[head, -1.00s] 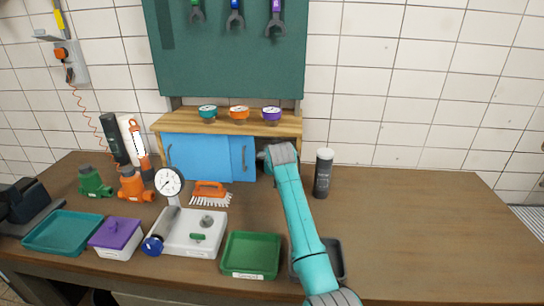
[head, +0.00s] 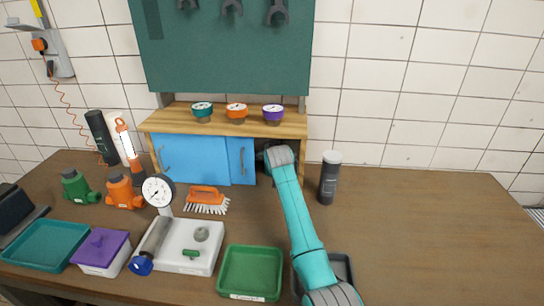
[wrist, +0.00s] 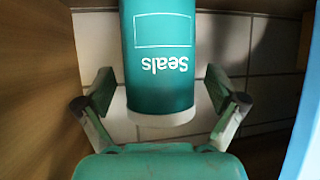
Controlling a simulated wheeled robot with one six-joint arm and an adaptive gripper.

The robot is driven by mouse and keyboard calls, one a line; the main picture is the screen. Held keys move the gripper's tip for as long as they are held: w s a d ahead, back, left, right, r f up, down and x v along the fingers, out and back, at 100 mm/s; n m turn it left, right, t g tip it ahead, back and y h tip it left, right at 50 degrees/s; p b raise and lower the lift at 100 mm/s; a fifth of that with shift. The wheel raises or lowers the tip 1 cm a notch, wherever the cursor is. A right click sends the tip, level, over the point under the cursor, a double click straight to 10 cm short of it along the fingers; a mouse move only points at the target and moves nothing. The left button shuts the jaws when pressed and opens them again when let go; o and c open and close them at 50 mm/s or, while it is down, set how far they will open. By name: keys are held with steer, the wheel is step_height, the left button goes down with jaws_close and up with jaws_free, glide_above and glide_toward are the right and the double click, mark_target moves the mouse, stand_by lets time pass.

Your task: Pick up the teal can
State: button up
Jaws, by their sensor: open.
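The teal can (wrist: 162,50), lettered "Seals" and with a pale rim, fills the upper middle of the wrist view, where its lettering appears upside down. My gripper (wrist: 160,90) is open, with one finger on each side of the can's rim end. Gaps show between both fingers and the can, so it is not clasped. In the head view the can and my fingers are hidden; my arm reaches to the open right part of the wooden cabinet (head: 222,121).
Wooden walls and a blue door edge (wrist: 308,120) stand close around my gripper. Blue doors (head: 205,158) cover the cabinet's left part. Three gauges stand on top. A dark canister (head: 329,178) stands just right of my arm; a green tray (head: 250,296) lies front left of it.

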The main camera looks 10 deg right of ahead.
steer(key=c, duration=1.4)
steer(key=shift+c, duration=0.7)
steer(key=shift+r, duration=0.15)
